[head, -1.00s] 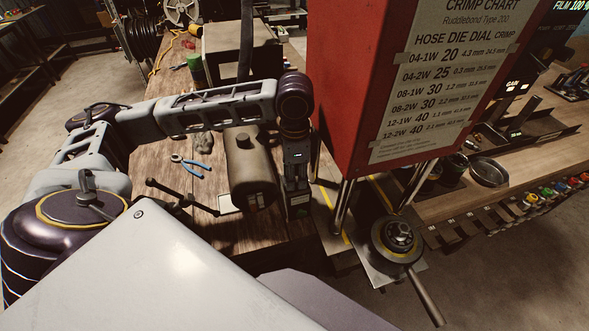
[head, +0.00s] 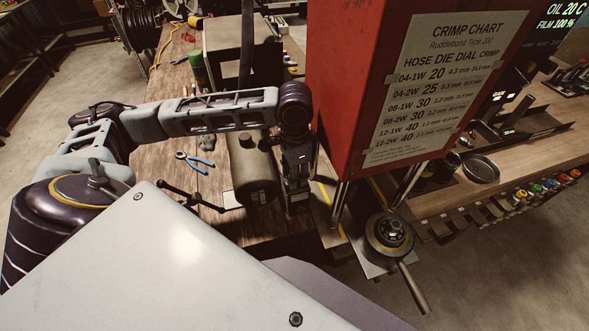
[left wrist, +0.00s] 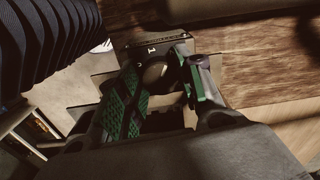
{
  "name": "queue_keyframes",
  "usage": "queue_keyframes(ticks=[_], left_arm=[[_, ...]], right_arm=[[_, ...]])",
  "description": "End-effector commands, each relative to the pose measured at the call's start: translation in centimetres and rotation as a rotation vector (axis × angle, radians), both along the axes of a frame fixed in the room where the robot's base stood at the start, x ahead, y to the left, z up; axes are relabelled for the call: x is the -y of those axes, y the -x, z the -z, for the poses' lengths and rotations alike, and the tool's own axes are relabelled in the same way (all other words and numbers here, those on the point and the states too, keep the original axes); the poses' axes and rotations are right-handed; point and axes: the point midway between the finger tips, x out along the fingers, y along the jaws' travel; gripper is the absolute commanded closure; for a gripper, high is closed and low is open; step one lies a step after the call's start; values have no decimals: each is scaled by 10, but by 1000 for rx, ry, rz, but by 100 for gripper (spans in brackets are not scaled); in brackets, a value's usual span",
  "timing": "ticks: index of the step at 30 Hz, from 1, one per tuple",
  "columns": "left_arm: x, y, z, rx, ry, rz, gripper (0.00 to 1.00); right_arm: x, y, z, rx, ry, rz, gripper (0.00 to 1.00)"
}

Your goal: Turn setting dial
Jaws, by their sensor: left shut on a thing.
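My left gripper (head: 298,198) points down beside a dark cylindrical tank (head: 252,172) at the front edge of the wooden bench in the head view. In the left wrist view, the left gripper (left wrist: 163,76) has its green-padded fingers closed around a round dark knob, apparently the setting dial (left wrist: 153,70). A dark plate (left wrist: 152,48) marked "1" sits just behind the knob. In the head view the knob is hidden by my gripper. My right gripper is not in either view.
A tall red cabinet (head: 350,110) with a crimp chart (head: 440,85) stands close to the right of my left gripper on metal posts. A round die head with a lever (head: 390,236) sits below it. Blue-handled pliers (head: 196,164) and a black T-handle (head: 190,193) lie left.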

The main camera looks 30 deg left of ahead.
Motion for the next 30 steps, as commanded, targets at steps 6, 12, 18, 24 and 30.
queue_keyframes(ticks=[6,12,18,24,30], left_arm=[[0,0,-1,2,1,-44,87],[0,-1,0,2,1,-44,87],[0,0,0,2,0,-44,43],[0,0,0,1,1,-44,42],[0,0,-1,1,1,-44,42]], right_arm=[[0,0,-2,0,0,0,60],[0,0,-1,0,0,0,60],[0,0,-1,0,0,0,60],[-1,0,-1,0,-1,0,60],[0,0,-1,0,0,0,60]])
